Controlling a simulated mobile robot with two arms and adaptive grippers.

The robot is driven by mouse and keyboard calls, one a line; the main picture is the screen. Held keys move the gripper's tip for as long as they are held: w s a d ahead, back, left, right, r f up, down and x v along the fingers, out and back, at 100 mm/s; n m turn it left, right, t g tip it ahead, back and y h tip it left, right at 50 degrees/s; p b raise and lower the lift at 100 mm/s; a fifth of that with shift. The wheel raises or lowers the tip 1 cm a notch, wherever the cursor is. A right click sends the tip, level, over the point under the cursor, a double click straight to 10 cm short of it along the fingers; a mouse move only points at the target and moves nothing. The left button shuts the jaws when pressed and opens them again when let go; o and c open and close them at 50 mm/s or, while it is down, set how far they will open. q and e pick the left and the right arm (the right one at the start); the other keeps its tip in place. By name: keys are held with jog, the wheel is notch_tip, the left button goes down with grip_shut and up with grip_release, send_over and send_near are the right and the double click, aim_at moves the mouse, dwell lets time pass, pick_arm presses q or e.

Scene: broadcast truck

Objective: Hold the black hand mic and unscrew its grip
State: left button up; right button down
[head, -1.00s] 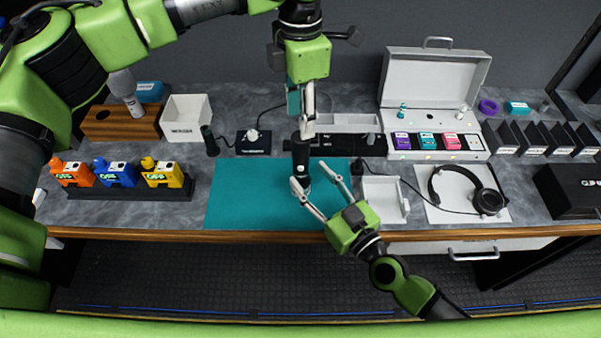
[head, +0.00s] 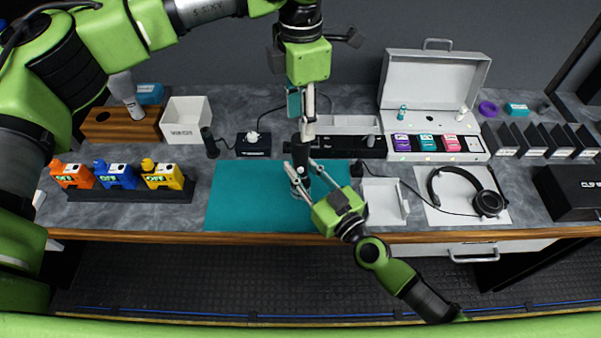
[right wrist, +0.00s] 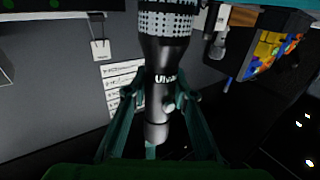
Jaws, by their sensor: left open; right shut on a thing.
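The black hand mic (head: 299,153) is held above the teal mat (head: 245,200), in line below my left gripper (head: 304,128). My left gripper comes down from above with its fingers at the mic's upper end; it is open. My right gripper (head: 305,173) comes from the lower right and is shut on the mic's lower part. In the right wrist view, the mic (right wrist: 160,75) runs between the right fingers (right wrist: 158,100), with its mesh head at the top edge and a small round button on its dark body. Its far end is partly hidden.
Orange, blue and yellow units (head: 117,176) stand at left, near a wooden block (head: 112,126) and white bin (head: 185,118). A white tray (head: 383,203) sits close right of the mat, then headphones (head: 487,203). An open case (head: 433,80) stands behind. The mat's left part is clear.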

aim_at(300, 144)
pick_arm(q)
jog(key=m, duration=0.6)
jog(key=shift+m, duration=0.4)
jog(key=m, duration=0.6)
jog(key=shift+m, duration=0.3)
jog(key=m, duration=0.6)
jog(key=shift+m, duration=0.4)
jog(key=m, duration=0.6)
jog(key=shift+m, duration=0.3)
jog(key=shift+f, duration=4)
jog(key=shift+c, duration=0.4)
